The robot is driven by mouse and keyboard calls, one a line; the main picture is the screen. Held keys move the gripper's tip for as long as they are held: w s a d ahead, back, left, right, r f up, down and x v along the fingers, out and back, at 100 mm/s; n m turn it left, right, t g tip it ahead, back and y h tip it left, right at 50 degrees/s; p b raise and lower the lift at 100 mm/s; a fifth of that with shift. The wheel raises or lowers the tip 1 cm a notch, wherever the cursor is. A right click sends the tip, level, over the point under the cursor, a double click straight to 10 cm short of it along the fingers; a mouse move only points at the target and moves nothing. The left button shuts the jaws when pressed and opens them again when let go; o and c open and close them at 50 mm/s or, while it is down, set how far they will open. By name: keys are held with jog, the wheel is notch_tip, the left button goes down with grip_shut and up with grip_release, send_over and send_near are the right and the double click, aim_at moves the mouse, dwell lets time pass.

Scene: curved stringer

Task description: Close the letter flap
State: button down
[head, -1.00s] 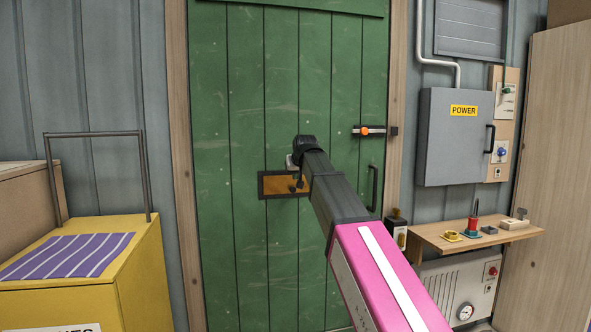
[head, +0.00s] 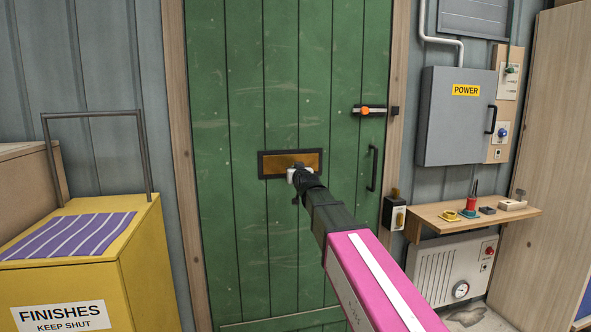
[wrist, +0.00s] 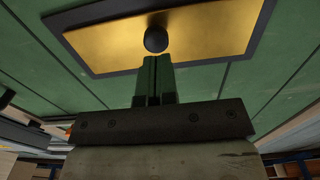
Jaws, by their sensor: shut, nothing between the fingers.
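The letter flap (head: 283,161) is a brass-coloured plate in a dark frame on the green door (head: 240,235). In the wrist view the flap (wrist: 215,38) fills the top, with a round dark knob (wrist: 156,39) at its lower middle. The flap looks about flush with its frame, though a small opening is hard to rule out. My gripper (head: 298,168) is at the flap's lower edge in the head view and hides part of it. In the wrist view my gripper's fingers (wrist: 154,58) are together and empty, their tips just below the knob; contact cannot be told.
An orange-knobbed bolt (head: 367,110) and a dark door handle (head: 373,168) are on the door's right side. A grey power box (head: 450,135) and a small shelf (head: 480,222) are to the right. A yellow finishes cabinet (head: 70,268) stands at the left.

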jog(key=w+f+t, duration=0.1)
jog(key=f+t, duration=0.1)
jog(key=t, duration=0.1)
jog(key=shift+w+a+y, duration=0.25)
jog(key=shift+w+y, duration=0.15)
jog(key=shift+w+f, duration=0.15)
jog(key=shift+w, duration=0.05)
jog(key=shift+s, duration=0.15)
dwell(0.5)
